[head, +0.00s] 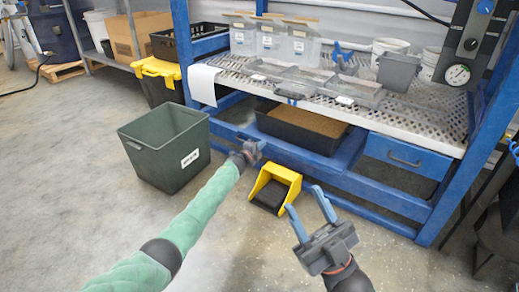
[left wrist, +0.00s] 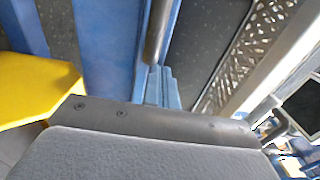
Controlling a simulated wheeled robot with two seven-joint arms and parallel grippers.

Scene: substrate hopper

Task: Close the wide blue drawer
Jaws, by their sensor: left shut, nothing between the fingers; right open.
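The wide blue drawer (head: 305,160) stands pulled out under the perforated bench top, with a black tray of brown substrate (head: 303,124) showing inside it. My left gripper (head: 254,150) is shut and empty at the drawer's front. In the left wrist view its blue fingers (left wrist: 157,86) are close to a grey bar, seemingly the handle (left wrist: 158,35), beside a blue panel (left wrist: 105,50); I cannot tell whether they touch. My right gripper (head: 307,206) is open and empty, in front of the bench and apart from the drawer.
A narrower blue drawer (head: 405,157) at the right looks shut. A yellow and black scoop-like bin (head: 274,188) stands on the floor below the wide drawer. A dark green bin (head: 160,150) stands at the left. Clear tubs (head: 270,40) and trays (head: 350,90) are on the bench top.

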